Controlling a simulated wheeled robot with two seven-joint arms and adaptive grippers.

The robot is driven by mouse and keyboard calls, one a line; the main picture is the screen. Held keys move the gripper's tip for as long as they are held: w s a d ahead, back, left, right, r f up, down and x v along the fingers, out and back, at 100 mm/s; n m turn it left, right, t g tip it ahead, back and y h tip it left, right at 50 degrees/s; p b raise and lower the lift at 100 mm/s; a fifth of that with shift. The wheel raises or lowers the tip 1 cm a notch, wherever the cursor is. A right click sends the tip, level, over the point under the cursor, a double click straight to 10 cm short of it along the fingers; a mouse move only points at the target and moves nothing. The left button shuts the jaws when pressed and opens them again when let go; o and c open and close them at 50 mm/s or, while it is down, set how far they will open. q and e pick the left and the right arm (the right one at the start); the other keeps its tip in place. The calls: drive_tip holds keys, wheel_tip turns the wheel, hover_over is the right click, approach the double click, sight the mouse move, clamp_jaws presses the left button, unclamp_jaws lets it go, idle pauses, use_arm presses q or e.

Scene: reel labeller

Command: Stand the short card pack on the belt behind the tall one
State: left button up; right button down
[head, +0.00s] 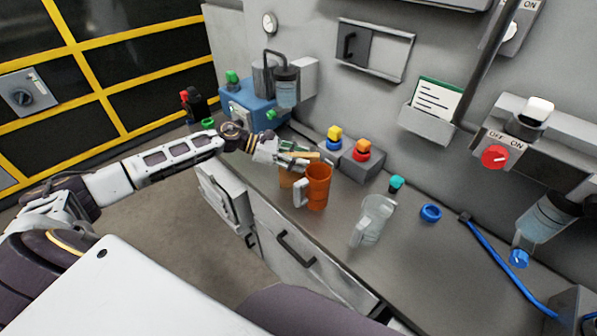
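No card pack and no belt can be made out in the head view. My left gripper (292,157) reaches in from the left over the grey counter (412,262). Its fingers are just behind and above an orange mug (318,187) with a pale handle. I cannot tell whether the fingers hold either one. My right gripper is out of view.
A clear jug (373,220), a blue ring (431,212) and a blue hose (505,266) are on the counter to the right. Button boxes (361,164) stand behind the mug. A red knob (494,156) and a card holder (428,125) are on the wall.

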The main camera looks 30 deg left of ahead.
use_arm(q)
drive_tip(key=c, duration=0.7)
clamp_jaws()
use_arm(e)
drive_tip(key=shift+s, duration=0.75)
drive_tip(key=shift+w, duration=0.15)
